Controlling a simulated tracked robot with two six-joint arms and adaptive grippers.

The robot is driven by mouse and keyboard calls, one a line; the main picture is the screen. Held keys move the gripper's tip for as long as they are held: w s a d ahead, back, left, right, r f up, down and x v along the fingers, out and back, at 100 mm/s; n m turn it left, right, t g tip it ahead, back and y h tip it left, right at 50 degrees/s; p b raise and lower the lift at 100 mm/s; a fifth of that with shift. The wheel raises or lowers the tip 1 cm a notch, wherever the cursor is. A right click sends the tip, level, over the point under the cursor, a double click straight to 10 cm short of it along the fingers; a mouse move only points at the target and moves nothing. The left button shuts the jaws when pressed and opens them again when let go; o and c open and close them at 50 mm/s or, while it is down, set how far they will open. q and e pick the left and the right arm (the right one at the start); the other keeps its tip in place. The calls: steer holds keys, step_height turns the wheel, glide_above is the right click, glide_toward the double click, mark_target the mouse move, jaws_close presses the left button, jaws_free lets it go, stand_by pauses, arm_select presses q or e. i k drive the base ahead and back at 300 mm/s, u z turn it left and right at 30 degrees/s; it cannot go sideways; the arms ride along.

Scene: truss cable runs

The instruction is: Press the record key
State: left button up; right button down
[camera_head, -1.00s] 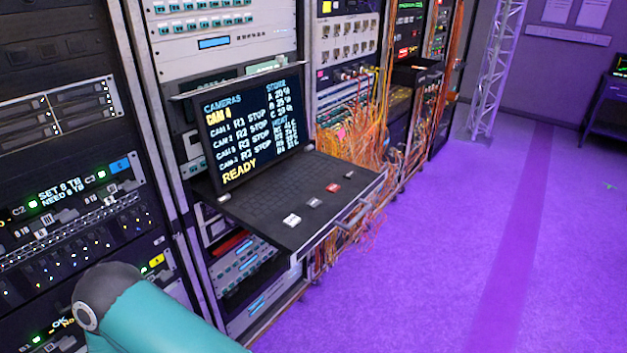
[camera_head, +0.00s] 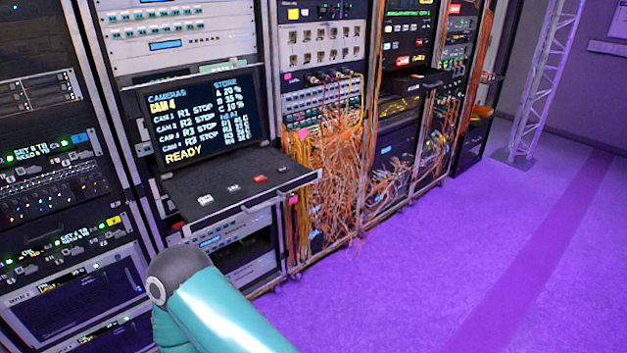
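A pull-out console drawer (camera_head: 180,200) stands out from the rack in the camera_head view, left of centre. Its screen (camera_head: 203,117) is lit and reads CAMERAS, CAM 4 and READY, with each listed camera at STOP. One of my teal arm links shows at the bottom, in front of and below the drawer. Neither gripper is in view.
Loose orange cables (camera_head: 335,175) hang from the rack right of the drawer. Another shelf (camera_head: 415,82) juts out farther right. A lattice truss (camera_head: 543,85) stands at the back right. The purple floor (camera_head: 440,270) is clear in front of the racks.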

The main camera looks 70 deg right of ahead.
mark_target(260, 178)
steer(key=z, duration=0.55)
steer(key=k, duration=0.25)
steer(key=z, duration=0.75)
steer(key=i, duration=0.9)
